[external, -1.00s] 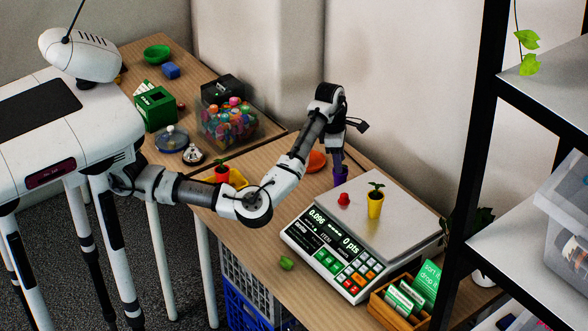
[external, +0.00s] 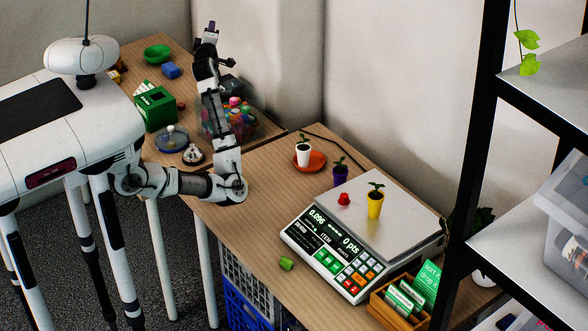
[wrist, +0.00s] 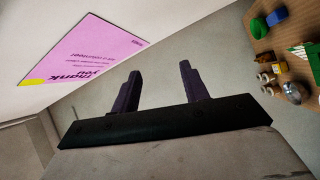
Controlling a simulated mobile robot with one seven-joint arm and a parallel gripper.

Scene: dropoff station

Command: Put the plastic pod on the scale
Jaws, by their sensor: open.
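The scale (external: 395,210) stands on the near table with a grey plate and a lit display. On its plate are a small red piece (external: 344,199) and a yellow pot with a seedling (external: 375,203). A small green piece (external: 286,263) lies on the table left of the scale. I cannot tell for certain which small piece is the plastic pod. My gripper (external: 211,28) is raised high, pointing up, well away from the scale. In the wrist view my gripper (wrist: 162,85) is open, its two dark fingers apart with nothing between them.
A white pot (external: 303,155) stands on an orange saucer, with a purple pot (external: 340,174) beside the scale. A wooden card box (external: 395,308) and a shelf rack (external: 475,150) stand at right. A clear box of colourful pieces (external: 243,127) is behind my arm.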

